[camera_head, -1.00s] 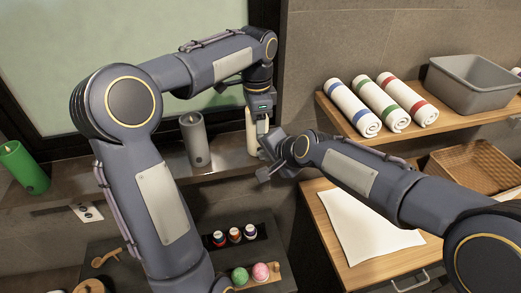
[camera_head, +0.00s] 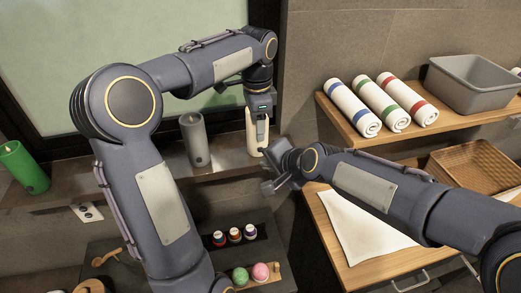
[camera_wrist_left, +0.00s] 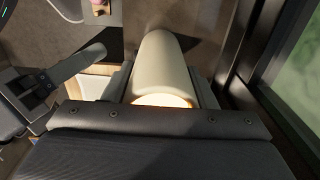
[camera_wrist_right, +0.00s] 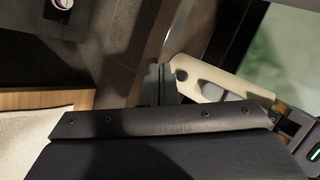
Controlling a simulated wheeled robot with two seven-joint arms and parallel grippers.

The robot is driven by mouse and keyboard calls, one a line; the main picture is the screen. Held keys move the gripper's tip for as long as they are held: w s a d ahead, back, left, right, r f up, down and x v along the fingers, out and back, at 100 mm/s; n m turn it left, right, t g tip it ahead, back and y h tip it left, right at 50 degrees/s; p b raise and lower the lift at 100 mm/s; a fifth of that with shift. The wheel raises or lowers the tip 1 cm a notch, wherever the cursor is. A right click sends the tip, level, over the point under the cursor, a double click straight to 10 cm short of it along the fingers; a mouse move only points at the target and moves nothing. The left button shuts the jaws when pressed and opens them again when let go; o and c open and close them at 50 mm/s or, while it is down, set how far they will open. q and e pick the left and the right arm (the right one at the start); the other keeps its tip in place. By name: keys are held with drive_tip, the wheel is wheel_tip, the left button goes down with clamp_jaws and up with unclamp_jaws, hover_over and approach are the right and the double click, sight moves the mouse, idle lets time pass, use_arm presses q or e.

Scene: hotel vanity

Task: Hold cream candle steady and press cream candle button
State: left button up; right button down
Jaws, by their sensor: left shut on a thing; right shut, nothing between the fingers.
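The cream candle (camera_head: 251,138) stands upright on the grey ledge below the window. My left gripper (camera_head: 259,130) is shut around its upper part from above. The left wrist view shows the candle (camera_wrist_left: 160,65) between the fingers, with a bright warm glow at its near end. In the right wrist view the candle (camera_wrist_right: 210,86) has a dark round button (camera_wrist_right: 181,75) on its side. My right gripper (camera_head: 268,168) is shut and empty, just right of the candle's lower part. Its fingertips (camera_wrist_right: 160,85) are close to the button; a small gap seems to separate them.
A grey candle (camera_head: 195,140) and a green candle (camera_head: 23,168) stand farther left on the ledge. A wooden shelf (camera_head: 455,126) with rolled towels (camera_head: 380,104) and a grey bin (camera_head: 473,84) is at right. A wicker basket (camera_head: 475,168) sits below it.

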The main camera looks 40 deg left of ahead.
drive_tip(key=shift+s+d, duration=0.95)
drive_tip(key=shift+d, duration=0.25)
use_arm(q)
drive_tip(key=o, duration=1.2)
